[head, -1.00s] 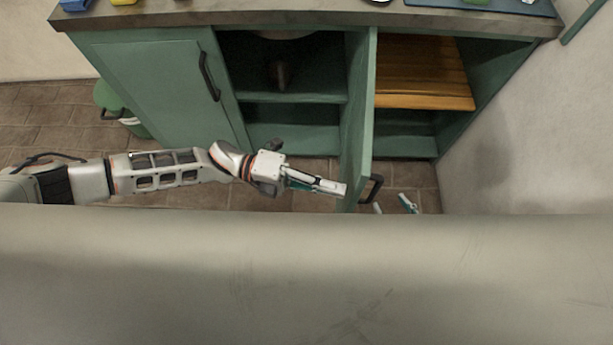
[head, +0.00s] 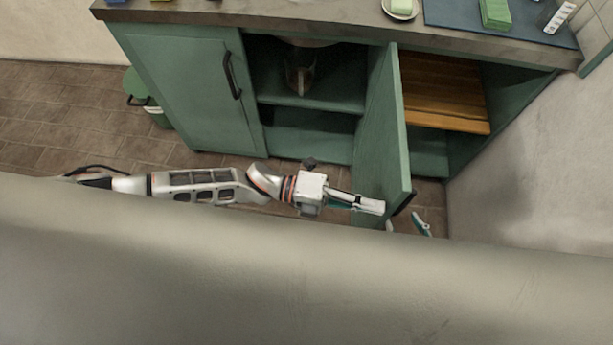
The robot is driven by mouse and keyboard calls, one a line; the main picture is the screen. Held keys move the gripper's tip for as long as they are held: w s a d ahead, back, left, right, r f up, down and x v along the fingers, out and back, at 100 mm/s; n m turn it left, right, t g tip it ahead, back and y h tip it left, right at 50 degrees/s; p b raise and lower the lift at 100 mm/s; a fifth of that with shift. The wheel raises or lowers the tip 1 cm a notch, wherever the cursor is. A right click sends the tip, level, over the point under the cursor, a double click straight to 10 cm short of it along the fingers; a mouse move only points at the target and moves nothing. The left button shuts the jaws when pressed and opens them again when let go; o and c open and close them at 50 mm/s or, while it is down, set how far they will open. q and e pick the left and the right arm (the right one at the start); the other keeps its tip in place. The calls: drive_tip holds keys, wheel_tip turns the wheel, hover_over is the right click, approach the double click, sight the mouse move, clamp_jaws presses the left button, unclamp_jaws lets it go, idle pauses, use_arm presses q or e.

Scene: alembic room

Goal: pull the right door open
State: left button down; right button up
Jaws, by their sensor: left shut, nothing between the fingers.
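The right door (head: 378,150) is a green panel standing swung out from the cabinet, with the compartment to its left uncovered. Its dark handle (head: 405,201) shows at its outer edge, on the right side. My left gripper (head: 380,207) is shut and empty, with its fingertips at the lower part of the door's left face; I cannot tell whether they touch it. Two pale and teal fingertips of my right gripper (head: 406,225) show apart just beyond the door's outer edge, near the handle. The rest of that gripper is hidden behind my own body.
The left door (head: 187,95) is closed. A glass vessel (head: 299,75) sits in the uncovered compartment, and a wooden board (head: 440,92) in the right bay. The countertop (head: 290,25) carries a soap dish (head: 400,12). A green bin (head: 135,87) stands at left; a wall (head: 540,180) bounds the right.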

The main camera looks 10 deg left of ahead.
use_arm(q)
drive_tip(key=a, duration=1.2)
drive_tip(key=shift+w, duration=0.4)
